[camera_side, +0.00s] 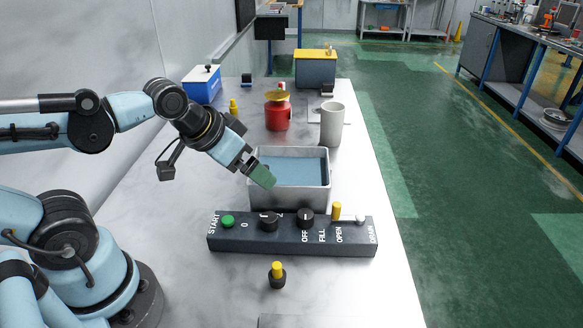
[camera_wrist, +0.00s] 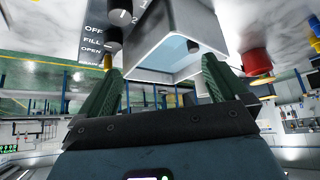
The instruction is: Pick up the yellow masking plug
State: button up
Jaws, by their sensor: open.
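A small yellow plug (camera_side: 277,268) stands upright in a dark round base on the bench in front of the control panel. A similar yellow plug-like piece (camera_side: 233,103) stands farther back at the left. I cannot tell which one is the masking plug. My gripper (camera_side: 262,175) is over the left side of the grey basin, away from both. In the wrist view, its green fingers (camera_wrist: 162,66) are spread apart with nothing between them.
The grey basin (camera_side: 290,200) with blue liquid stands behind the control panel (camera_side: 290,238), which has knobs and a yellow-topped lever. A red canister (camera_side: 277,118) and a grey cup (camera_side: 332,125) stand behind the basin. The bench around the front plug is mostly clear.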

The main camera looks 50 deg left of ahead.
jog(key=shift+s+f, duration=0.1)
dwell(0.3)
jog(key=c, duration=0.7)
jog(key=n+g, duration=0.5)
jog(key=g, duration=0.2)
send_over(277, 265)
jog(key=f, duration=0.1)
jog(key=shift+f, duration=5.85)
